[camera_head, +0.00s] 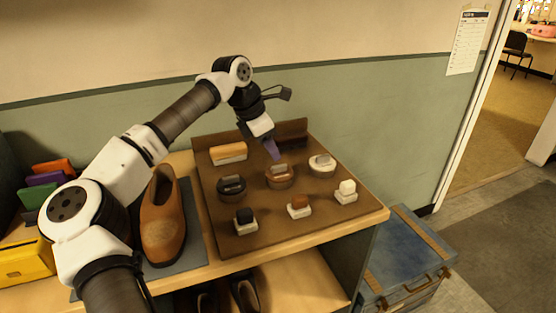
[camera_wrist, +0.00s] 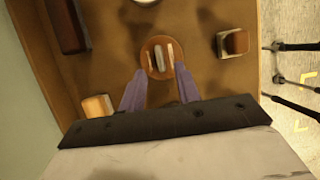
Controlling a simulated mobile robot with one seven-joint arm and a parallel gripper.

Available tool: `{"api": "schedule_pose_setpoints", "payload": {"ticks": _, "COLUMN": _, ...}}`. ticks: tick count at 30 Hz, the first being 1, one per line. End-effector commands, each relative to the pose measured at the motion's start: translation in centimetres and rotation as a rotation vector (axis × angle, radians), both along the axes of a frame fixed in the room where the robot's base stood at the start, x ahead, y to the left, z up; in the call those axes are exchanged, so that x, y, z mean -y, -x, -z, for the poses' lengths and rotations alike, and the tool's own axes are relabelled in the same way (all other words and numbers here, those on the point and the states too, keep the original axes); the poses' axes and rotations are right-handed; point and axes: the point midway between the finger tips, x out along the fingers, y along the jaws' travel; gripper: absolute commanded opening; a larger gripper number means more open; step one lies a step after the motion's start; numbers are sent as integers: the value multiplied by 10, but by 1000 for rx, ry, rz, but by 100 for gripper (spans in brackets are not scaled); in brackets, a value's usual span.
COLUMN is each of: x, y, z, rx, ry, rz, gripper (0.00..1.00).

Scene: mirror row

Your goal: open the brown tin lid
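The brown tin (camera_head: 280,177) sits in the middle of the board, between a black tin (camera_head: 231,189) and a pale-lidded tin (camera_head: 322,165). Its round brown lid with a raised grey-and-pale grip piece shows in the wrist view (camera_wrist: 161,57). The lid appears closed on the tin. My gripper (camera_head: 273,150) is above and just behind the brown tin, pointing down. In the wrist view its purple fingers (camera_wrist: 161,78) are spread apart with nothing between them. Their tips appear close to the lid's near edge; the height gap is unclear.
An orange-topped brush (camera_head: 229,153) lies behind the black tin. A brown shoe (camera_head: 162,225) stands at left.

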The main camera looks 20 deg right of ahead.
Motion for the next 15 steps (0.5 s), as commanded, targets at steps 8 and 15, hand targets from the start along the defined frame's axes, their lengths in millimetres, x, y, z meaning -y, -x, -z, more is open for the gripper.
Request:
{"api": "schedule_pose_setpoints", "payload": {"ticks": 8, "x": 18, "y": 0, "z": 41, "rx": -2, "ry": 1, "rz": 0, "gripper": 33}}
{"api": "schedule_pose_setpoints", "payload": {"ticks": 15, "x": 22, "y": -1, "z": 52, "rx": 1, "ry": 1, "rz": 0, "gripper": 33}}
